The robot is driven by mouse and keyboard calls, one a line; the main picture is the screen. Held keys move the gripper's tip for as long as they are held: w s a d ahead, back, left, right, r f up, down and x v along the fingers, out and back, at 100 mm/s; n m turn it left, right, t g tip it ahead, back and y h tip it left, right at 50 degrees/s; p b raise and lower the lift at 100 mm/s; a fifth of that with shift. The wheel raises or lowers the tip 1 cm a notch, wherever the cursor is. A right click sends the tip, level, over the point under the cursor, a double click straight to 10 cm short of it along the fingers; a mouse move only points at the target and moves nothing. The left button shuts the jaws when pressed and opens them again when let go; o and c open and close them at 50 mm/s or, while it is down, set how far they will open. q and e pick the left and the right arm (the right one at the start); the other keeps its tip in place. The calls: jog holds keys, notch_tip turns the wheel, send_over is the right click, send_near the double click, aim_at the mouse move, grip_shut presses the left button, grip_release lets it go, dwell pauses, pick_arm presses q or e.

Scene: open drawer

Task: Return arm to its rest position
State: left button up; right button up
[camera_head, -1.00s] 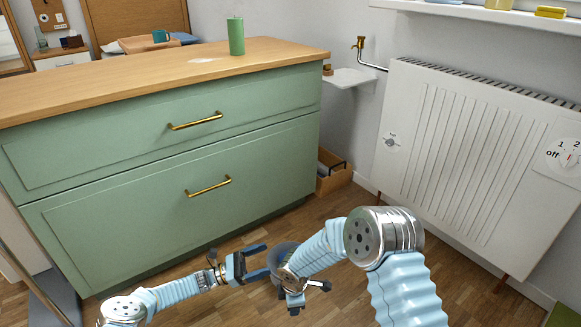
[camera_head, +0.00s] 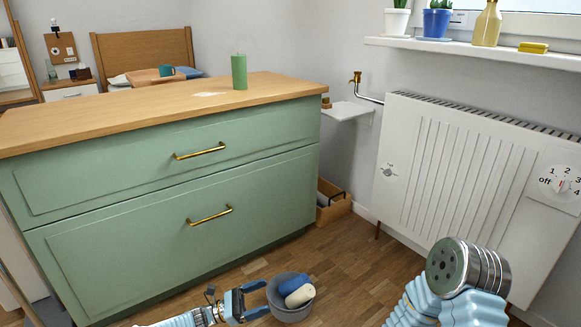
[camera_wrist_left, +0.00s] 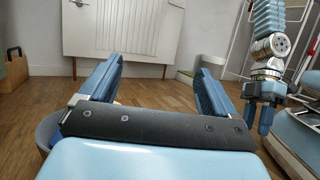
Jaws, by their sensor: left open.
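The green cabinet has two drawers, an upper drawer (camera_head: 110,165) and a lower drawer (camera_head: 130,240), each with a brass handle. Both drawers are closed flush. My left gripper (camera_head: 263,299) is low in front of the cabinet, open and empty, its fingers pointing right beside a grey bucket (camera_head: 291,314). In the left wrist view its open fingers (camera_wrist_left: 155,90) have only floor and radiator beyond them. My right arm's joint shows at lower right in the head view, its gripper out of that frame. My right gripper (camera_wrist_left: 258,122) hangs downward in the left wrist view; its finger gap is unclear.
The bucket holds blue and white rolled items. A green cylinder (camera_head: 239,72) stands on the wooden countertop (camera_head: 130,110). A white radiator (camera_head: 455,170) is at right. A wooden box (camera_head: 333,205) sits on the floor beyond the cabinet. Wood floor (camera_head: 350,260) is clear between cabinet and radiator.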

jog(key=s+d+m, duration=0.4)
jog(key=s+m, duration=0.1)
pick_arm(q)
jog(key=s+d+f+m+g+y, duration=0.3)
jog(key=s+d+f+g+y, duration=0.15)
jog(key=d, duration=0.35)
jog(key=s+a+f+m+g+y, duration=0.1)
jog(key=s+f+m+y, duration=0.3)
jog(key=s, duration=0.4)
jog(key=s+a+f+m+y, duration=0.1)
jog(key=s+f+m+y, duration=0.35)
jog(key=s, duration=0.45)
jog(key=s+a+r+m+t+y, duration=0.2)
jog(key=s+a+r+m+y, duration=0.15)
jog(key=s+a+m, duration=0.35)
notch_tip(320, 180, up, 15)
jog(key=s+a+p, duration=0.1)
jog(key=s+p, duration=0.1)
jog(key=p, duration=1.3)
jog(key=shift+f+y, duration=0.2)
jog(key=shift+y, duration=0.25)
pick_arm(e)
notch_tip(320, 180, up, 16)
jog(key=a, duration=0.1)
jog(key=shift+a+f, duration=0.2)
pick_arm(q)
jog(key=shift+s+a+t, duration=0.1)
jog(key=shift+t, duration=0.15)
